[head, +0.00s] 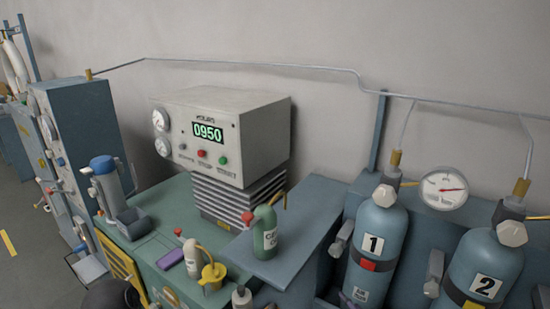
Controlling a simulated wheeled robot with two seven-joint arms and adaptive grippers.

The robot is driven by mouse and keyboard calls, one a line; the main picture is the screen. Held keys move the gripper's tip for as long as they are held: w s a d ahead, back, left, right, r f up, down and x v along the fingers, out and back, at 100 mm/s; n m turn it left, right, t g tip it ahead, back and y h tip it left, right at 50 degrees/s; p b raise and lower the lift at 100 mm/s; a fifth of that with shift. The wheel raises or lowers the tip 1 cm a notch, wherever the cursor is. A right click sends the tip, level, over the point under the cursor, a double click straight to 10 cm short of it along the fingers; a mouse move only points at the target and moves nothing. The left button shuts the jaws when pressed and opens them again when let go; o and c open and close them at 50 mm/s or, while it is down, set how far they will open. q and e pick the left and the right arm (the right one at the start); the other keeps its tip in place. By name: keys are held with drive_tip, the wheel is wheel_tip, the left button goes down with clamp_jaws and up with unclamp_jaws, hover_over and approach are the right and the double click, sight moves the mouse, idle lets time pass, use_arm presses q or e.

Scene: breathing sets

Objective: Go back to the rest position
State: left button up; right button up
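Neither of my grippers shows in the head view, so I cannot see whether they are open or shut or what they hold. A dark rounded shape (112,294) is cut off by the bottom edge at the left; I cannot tell what it is. A grey control box (262,135) with a green "0950" display, gauges and buttons stands against the wall above a ribbed block (228,200).
The green bench (165,225) carries a blue cylinder (105,180) in a holder, a yellow cup (213,275) and small bottles. A green bottle (264,230) stands on a blue-grey shelf (290,255). Tanks 1 (372,235) and 2 (485,262) stand right. Floor (25,265) shows left.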

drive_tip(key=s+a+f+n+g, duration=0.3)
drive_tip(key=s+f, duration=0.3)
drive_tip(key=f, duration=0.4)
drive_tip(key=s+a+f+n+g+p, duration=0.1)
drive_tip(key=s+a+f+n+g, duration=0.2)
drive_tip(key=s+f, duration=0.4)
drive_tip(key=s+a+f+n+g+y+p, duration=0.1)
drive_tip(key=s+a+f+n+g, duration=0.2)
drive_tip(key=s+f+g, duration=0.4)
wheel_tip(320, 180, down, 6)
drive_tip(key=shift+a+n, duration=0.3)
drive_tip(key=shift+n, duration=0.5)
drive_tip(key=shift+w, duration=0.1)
